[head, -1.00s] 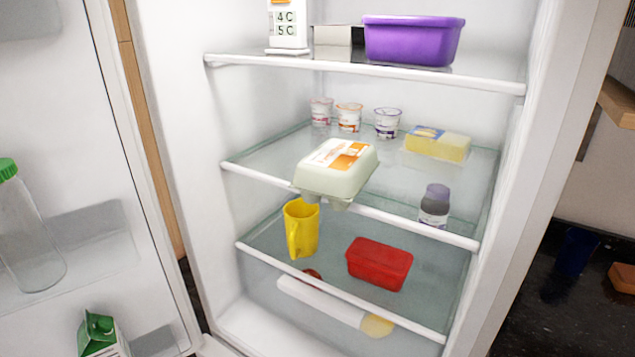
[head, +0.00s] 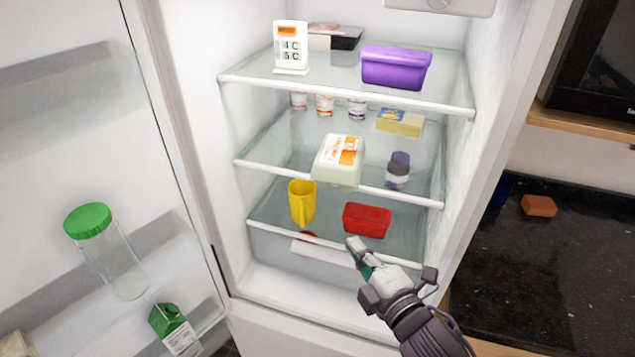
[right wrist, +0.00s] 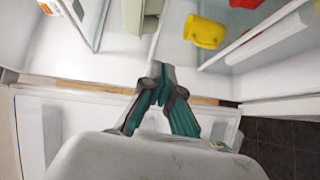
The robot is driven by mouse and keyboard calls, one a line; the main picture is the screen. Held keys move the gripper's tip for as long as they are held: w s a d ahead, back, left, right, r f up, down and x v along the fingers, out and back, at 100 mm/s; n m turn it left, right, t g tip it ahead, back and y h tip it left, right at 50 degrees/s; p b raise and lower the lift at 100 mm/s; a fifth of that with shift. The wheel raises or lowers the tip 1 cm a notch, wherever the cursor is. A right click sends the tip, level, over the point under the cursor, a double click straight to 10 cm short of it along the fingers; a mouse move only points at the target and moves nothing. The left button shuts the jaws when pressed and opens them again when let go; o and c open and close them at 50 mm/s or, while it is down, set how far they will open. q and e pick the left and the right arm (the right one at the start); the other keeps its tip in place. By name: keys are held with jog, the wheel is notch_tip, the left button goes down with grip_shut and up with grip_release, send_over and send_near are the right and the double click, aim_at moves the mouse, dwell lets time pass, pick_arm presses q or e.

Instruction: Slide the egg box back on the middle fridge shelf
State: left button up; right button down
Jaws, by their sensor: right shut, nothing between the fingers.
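The egg box (head: 339,160), pale green-white with an orange and white label, sits on the middle fridge shelf (head: 270,168). Its front end overhangs the shelf's white front rim. In the right wrist view a pale box at the top (right wrist: 140,14) looks like the egg box. My right gripper (head: 356,247) is in front of the fridge, below and apart from the egg box, at about the height of the lowest shelf. It is shut and empty, its fingertips together in the right wrist view (right wrist: 160,78). My left gripper is not in view.
On the middle shelf, a dark bottle (head: 398,170) stands right of the egg box; a yellow pack (head: 400,123) and several small cups (head: 325,105) are behind. Below are a yellow jug (head: 302,203) and a red tub (head: 367,220). The open door (head: 90,130) is at left.

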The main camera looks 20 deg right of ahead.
notch_tip(320, 180, up, 3)
jog(key=a+n, duration=0.1)
jog(key=p, duration=0.4)
send_near(325, 182)
jog(key=w+a, duration=0.2)
jog(key=a, duration=0.1)
jog(key=w, duration=0.1)
jog(key=w+d+p, duration=0.1)
jog(key=w+p, duration=0.1)
jog(key=shift+w+d+f+t+y, duration=0.2)
jog(key=shift+w+d+t+y, duration=0.1)
jog(key=shift+d+y, duration=0.1)
jog(key=shift+w+d+f, duration=0.1)
jog(key=shift+w+d, duration=0.15)
jog(key=shift+d, duration=0.05)
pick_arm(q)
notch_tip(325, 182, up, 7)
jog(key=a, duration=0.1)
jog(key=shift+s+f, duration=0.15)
pick_arm(e)
jog(key=shift+a, duration=0.1)
